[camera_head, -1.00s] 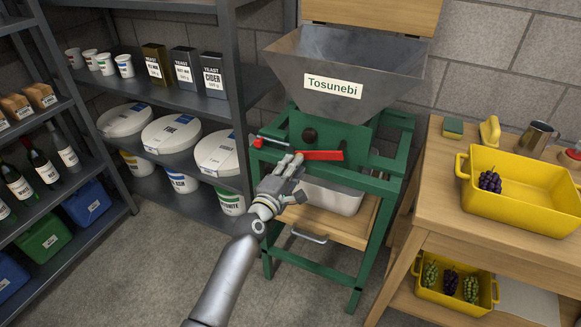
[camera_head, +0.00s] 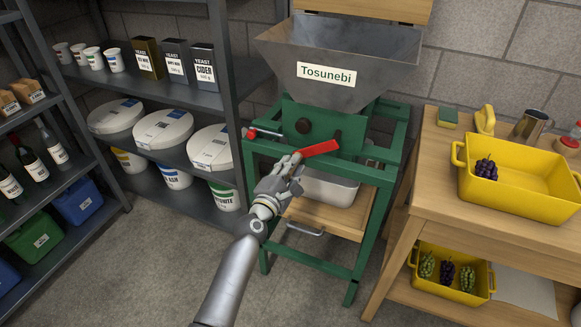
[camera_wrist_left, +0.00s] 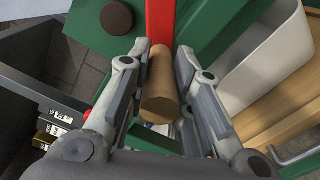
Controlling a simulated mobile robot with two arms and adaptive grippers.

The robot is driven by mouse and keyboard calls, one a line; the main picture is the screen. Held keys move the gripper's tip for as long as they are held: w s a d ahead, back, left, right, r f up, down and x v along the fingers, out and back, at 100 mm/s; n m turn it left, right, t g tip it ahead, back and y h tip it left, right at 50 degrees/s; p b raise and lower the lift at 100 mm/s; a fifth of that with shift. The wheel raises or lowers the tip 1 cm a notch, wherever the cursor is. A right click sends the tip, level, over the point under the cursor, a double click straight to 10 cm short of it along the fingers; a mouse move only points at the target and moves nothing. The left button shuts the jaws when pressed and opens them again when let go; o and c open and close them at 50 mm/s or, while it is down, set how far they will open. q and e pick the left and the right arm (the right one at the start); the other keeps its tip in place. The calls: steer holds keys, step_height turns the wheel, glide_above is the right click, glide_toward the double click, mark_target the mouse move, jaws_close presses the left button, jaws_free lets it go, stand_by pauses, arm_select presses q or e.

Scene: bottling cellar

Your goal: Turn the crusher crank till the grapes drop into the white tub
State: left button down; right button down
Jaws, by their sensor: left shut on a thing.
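The green crusher (camera_head: 290,140) has a grey hopper (camera_head: 340,60) labelled Tosunebi. Its crank has a red arm (camera_head: 320,148), sloping up to the right, which also shows in the wrist view (camera_wrist_left: 160,20). My left gripper (camera_head: 288,168) is shut on the wooden crank handle (camera_wrist_left: 160,85) at the arm's lower left end; the fingers (camera_wrist_left: 165,100) lie on both sides of it in the wrist view. The white tub (camera_head: 328,189) sits under the crusher on a wooden board; it also shows in the wrist view (camera_wrist_left: 265,60). Its inside is mostly hidden, and no grapes show in it.
A wooden bench (camera_head: 435,150) at right carries a yellow crate (camera_head: 520,205) with dark grapes (camera_head: 486,168). Another yellow crate (camera_head: 450,292) with several bunches stands below. A grey shelf (camera_head: 195,85) stands close at left. A red-tipped lever (camera_head: 251,133) sits at the crusher's left.

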arm_select(q)
steer(key=c, duration=1.3)
jaws_free()
steer(key=shift+d+f, duration=0.1)
steer(key=shift+f, duration=0.2)
steer(key=shift+o, duration=0.2)
steer(key=shift+r, duration=0.15)
steer(key=shift+s+r, duration=0.1)
steer(key=v, duration=1.2)
